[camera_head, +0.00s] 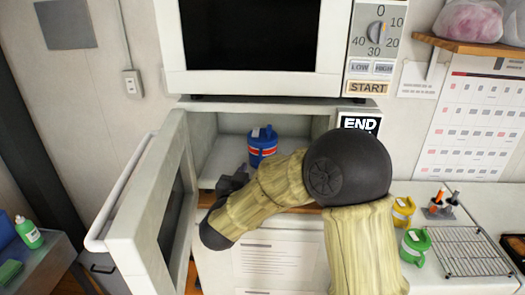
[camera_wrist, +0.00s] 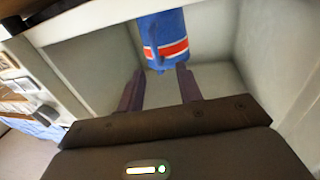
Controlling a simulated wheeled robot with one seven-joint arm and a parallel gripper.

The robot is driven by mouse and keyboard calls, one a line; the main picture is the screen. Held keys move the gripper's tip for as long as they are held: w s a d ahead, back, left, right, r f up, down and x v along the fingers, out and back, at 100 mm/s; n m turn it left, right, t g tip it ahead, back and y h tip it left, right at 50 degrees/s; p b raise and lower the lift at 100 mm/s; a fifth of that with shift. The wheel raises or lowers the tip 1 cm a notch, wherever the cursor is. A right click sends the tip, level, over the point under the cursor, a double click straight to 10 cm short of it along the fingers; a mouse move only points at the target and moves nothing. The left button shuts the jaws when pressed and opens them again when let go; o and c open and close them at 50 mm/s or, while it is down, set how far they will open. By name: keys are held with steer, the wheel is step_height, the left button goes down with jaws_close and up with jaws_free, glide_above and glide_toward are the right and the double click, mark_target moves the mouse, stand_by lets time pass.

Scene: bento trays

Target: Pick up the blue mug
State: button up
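The blue mug (camera_head: 262,150) has a red and white band and stands upright inside the open lower microwave (camera_head: 228,125). In the wrist view the mug (camera_wrist: 167,25) is at the top, beyond and roughly between my fingertips. My gripper (camera_wrist: 160,68) is open, with its two dark fingers apart and nothing held between them. In the head view my gripper (camera_head: 230,183) is at the front of the microwave opening, lower left of the mug, partly hidden by my arm.
The microwave door (camera_head: 150,205) stands open to the left of my arm. Another microwave (camera_head: 255,85) is stacked above. A yellow mug (camera_head: 402,213), a green mug (camera_head: 415,245) and a wire rack (camera_head: 465,252) are on the counter at right. A green bottle (camera_head: 28,233) stands far left.

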steer(key=p+x, duration=0.3)
steer(key=x, duration=0.2)
steer(key=shift+d+f, duration=0.2)
steer(key=shift+d, duration=0.05)
stand_by(0.5)
steer(key=shift+r, duration=0.1)
jaws_close()
